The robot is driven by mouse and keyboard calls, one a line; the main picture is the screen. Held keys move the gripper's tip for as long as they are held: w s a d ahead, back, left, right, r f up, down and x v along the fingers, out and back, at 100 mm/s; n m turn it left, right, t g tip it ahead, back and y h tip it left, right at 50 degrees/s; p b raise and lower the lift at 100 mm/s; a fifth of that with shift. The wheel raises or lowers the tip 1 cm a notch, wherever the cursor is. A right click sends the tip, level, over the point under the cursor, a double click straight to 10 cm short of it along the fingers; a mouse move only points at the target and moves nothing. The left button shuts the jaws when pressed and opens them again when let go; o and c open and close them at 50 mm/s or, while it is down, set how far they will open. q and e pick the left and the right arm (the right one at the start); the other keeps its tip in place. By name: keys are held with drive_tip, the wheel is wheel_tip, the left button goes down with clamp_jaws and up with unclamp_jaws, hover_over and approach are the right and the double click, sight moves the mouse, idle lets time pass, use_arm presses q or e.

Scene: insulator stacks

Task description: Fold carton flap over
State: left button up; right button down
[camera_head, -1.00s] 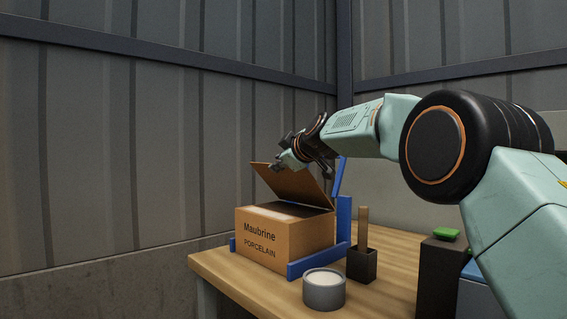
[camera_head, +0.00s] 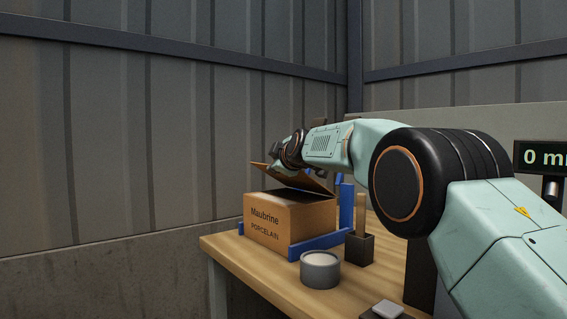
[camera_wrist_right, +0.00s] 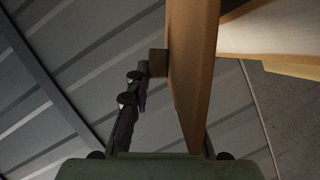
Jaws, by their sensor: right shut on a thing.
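A brown cardboard carton (camera_head: 290,217) printed "Maubrine PORCELAIN" stands on the table. Its top flap (camera_head: 300,180) slants up to the left from the right side, over the partly open dark mouth. My right gripper (camera_head: 277,156) is at the flap's raised end, partly hidden behind the wrist. In the right wrist view, the flap (camera_wrist_right: 192,65) runs between the jaws. One dark finger and its pad show against its left face; the other finger is hidden behind the board. My right gripper is shut on the flap. My left gripper is not in view.
A blue frame (camera_head: 320,243) borders the carton, with uprights at its right. A grey round tub (camera_head: 320,270) and a dark holder (camera_head: 359,248) with a wooden stick stand in front. A display (camera_head: 540,157) is at right. Bare wooden table (camera_head: 250,262) lies at front left.

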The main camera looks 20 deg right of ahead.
sight(268, 201)
drive_tip(key=shift+s+a+f+b, duration=0.1)
drive_tip(key=shift+a+f+b, duration=0.05)
drive_tip(key=shift+f+b, duration=0.3)
drive_tip(key=shift+s+a+f+n, duration=0.1)
drive_tip(key=shift+a+f+n, duration=0.1)
drive_tip(key=shift+f+n, duration=0.3)
drive_tip(key=shift+a+f+t+h, duration=0.15)
drive_tip(key=shift+a+t+h, duration=0.05)
drive_tip(key=shift+t+h, duration=0.1)
drive_tip(key=shift+s+a+f+n+p, duration=0.25)
drive_tip(key=shift+f+n+p, duration=0.25)
drive_tip(key=shift+p, duration=0.55)
drive_tip(key=shift+a+f+p, duration=0.15)
drive_tip(key=shift+f+p, duration=0.15)
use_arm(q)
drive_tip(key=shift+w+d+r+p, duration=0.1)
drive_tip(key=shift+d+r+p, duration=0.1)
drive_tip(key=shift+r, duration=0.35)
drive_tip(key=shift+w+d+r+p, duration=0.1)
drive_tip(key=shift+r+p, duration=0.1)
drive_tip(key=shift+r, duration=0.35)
use_arm(e)
drive_tip(key=shift+s+a+f+n+t, duration=0.15)
drive_tip(key=shift+f+n+t, duration=0.1)
drive_tip(key=shift+f+n, duration=0.3)
drive_tip(key=shift+w+a+f+n+t, duration=0.15)
drive_tip(key=shift+f+n+t, duration=0.15)
drive_tip(key=shift+f, duration=0.35)
drive_tip(key=shift+s+f, duration=0.1)
